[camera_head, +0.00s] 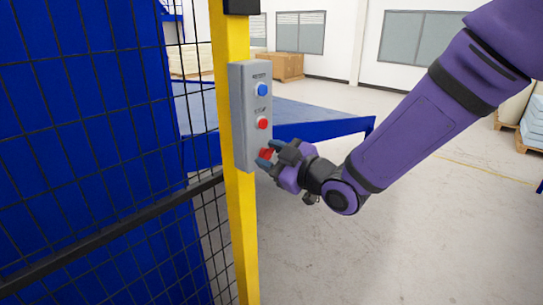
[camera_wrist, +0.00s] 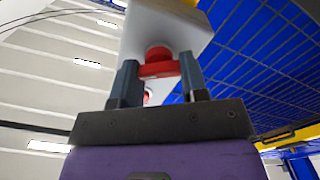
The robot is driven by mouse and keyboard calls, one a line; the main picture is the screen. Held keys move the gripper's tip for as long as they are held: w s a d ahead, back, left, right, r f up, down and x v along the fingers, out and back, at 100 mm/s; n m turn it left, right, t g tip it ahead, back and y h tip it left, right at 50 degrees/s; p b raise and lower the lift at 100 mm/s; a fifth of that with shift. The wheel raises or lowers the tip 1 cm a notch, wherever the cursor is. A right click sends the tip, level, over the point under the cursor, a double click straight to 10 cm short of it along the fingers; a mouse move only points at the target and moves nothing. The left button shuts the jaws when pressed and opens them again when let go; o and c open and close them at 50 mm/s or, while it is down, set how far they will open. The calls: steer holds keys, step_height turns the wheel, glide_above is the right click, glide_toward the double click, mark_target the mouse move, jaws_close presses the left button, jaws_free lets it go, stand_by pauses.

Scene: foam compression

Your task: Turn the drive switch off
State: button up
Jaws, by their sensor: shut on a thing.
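A grey control box (camera_head: 250,112) is fixed to a yellow post. It has a blue button (camera_head: 262,89) at the top and a red button (camera_head: 262,123) below it. At its lower end is the red drive switch (camera_head: 266,154), which also shows in the wrist view (camera_wrist: 159,69) as a red knob with a bar-shaped handle. My gripper (camera_head: 272,157) is at this switch. In the wrist view its two dark fingers (camera_wrist: 160,80) stand on either side of the red handle, shut on it. The fingers partly hide the switch in the head view.
The yellow post (camera_head: 236,215) stands beside a black mesh fence (camera_head: 110,150) with a blue panel behind it. A blue table-like platform (camera_head: 310,118) lies behind the box. Cardboard boxes (camera_head: 288,66) stand farther back. The floor to the right is open.

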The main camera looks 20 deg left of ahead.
steer(key=n, duration=0.5)
steer(key=shift+s+f+n, duration=0.1)
steer(key=shift+n, duration=0.3)
steer(key=n, duration=0.5)
steer(key=shift+f+n, duration=0.1)
steer(key=shift+n, duration=0.2)
steer(key=o, duration=0.9)
steer(key=v, duration=1)
steer(key=shift+s+d, duration=0.15)
steer(key=shift+d, duration=0.15)
